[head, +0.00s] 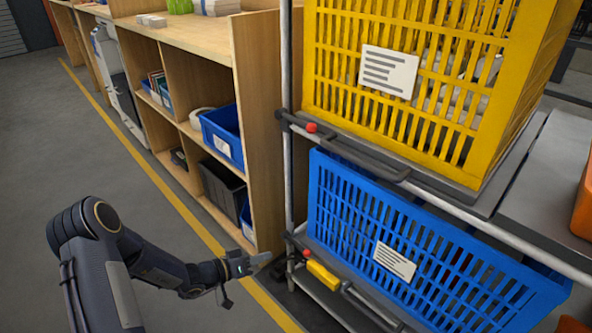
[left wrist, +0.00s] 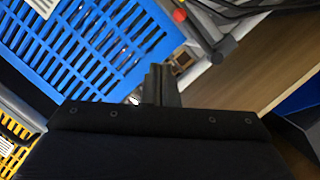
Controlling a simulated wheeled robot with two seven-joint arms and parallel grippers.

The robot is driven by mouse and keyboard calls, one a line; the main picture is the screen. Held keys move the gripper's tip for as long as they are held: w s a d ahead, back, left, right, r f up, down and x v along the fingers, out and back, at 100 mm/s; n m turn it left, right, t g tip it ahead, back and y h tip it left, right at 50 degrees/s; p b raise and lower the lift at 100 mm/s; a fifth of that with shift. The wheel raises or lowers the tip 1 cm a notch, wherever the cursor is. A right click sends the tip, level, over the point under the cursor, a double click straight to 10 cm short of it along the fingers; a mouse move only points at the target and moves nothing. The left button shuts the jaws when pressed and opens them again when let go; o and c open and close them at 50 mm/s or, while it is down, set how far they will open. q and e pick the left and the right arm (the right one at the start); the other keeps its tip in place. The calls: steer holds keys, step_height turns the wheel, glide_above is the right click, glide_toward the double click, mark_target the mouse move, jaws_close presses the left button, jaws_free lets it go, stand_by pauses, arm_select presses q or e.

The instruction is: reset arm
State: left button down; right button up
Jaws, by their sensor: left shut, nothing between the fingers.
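My left gripper (head: 262,260) is at the lower middle of the head view, at the end of my left arm. It is shut and empty. It points toward the rack post at the corner of the blue crate's shelf, in front of the wooden shelving. In the left wrist view the shut fingers (left wrist: 162,86) stand up at the centre, with the blue crate behind them to the left. The head view shows no right gripper.
A blue slatted crate (head: 345,205) sits on the rack's lower level, a yellow slatted crate (head: 345,60) above it. The rack post (head: 288,150) and red-tipped latches are close to my gripper. Wooden shelving (head: 262,140) with bins stands to the left. The grey floor (head: 60,140) farther left is clear.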

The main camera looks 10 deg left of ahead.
arm_select(q)
steer(key=s+d+r+m+g, duration=0.1)
steer(key=s+d+r+g, duration=0.15)
steer(key=s+r, duration=0.55)
steer(key=s+d+r+m+g, duration=0.15)
steer(key=s+r+g, duration=0.3)
steer(key=r, duration=0.65)
steer(key=s+a+r+n+t+y, duration=0.1)
steer(key=s+a+n+y, duration=0.25)
steer(key=s, duration=0.55)
steer(key=s+a+r+n+t+y, duration=0.2)
steer(key=s+y, duration=0.2)
steer(key=s, duration=0.5)
step_height(320, 180, up, 31)
steer(key=p, duration=3.1)
steer(key=shift+w+d+g, duration=0.25)
steer(key=shift+w+g, duration=0.05)
steer(key=shift+g, duration=0.1)
steer(key=shift+f, duration=0.1)
